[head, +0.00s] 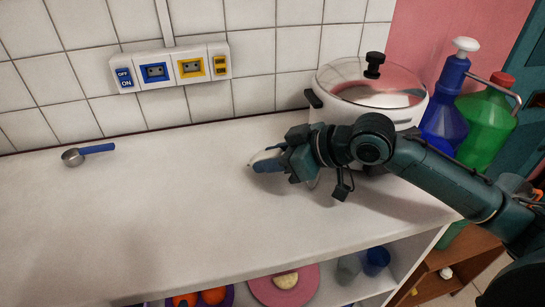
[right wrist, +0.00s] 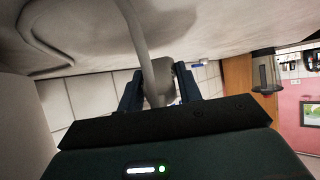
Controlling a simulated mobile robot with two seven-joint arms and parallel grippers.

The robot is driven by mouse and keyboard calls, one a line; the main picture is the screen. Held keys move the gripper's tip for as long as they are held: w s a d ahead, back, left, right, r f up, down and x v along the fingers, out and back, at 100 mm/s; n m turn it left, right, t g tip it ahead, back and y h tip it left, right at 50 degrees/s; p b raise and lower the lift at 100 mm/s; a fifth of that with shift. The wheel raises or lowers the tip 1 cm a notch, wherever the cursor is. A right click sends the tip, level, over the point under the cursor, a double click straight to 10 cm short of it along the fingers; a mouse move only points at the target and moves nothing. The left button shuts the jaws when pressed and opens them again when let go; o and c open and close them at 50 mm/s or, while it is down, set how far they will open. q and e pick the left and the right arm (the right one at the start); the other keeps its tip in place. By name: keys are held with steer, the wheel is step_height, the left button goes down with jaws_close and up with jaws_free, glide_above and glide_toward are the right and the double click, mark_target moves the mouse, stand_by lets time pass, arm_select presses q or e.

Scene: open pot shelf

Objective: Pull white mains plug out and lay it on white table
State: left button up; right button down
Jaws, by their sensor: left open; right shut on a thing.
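My right gripper (head: 270,164) is low over the white table (head: 130,215), left of the pot. It is shut on the white mains plug (head: 263,156), which is mostly hidden by the fingers. In the right wrist view the plug (right wrist: 159,80) sits between the two fingers (right wrist: 158,88), and its pale cable (right wrist: 134,28) runs away from it. Whether the plug touches the table I cannot tell. The wall socket strip has a blue socket (head: 155,72) and a yellow socket (head: 191,68), both with nothing plugged in. My left gripper is not in view.
A white pot (head: 335,108) with a glass lid stands right of my gripper. A blue bottle (head: 443,120) and a green bottle (head: 484,125) stand beyond it. A small blue-handled scoop (head: 97,149) lies at the left.

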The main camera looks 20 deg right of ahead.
steer(key=c, duration=0.9)
jaws_free()
arm_select(q)
steer(key=shift+w+d+f, duration=0.1)
steer(key=shift+d, duration=0.1)
arm_select(e)
steer(key=shift+v, duration=6.6)
steer(key=shift+f, duration=0.1)
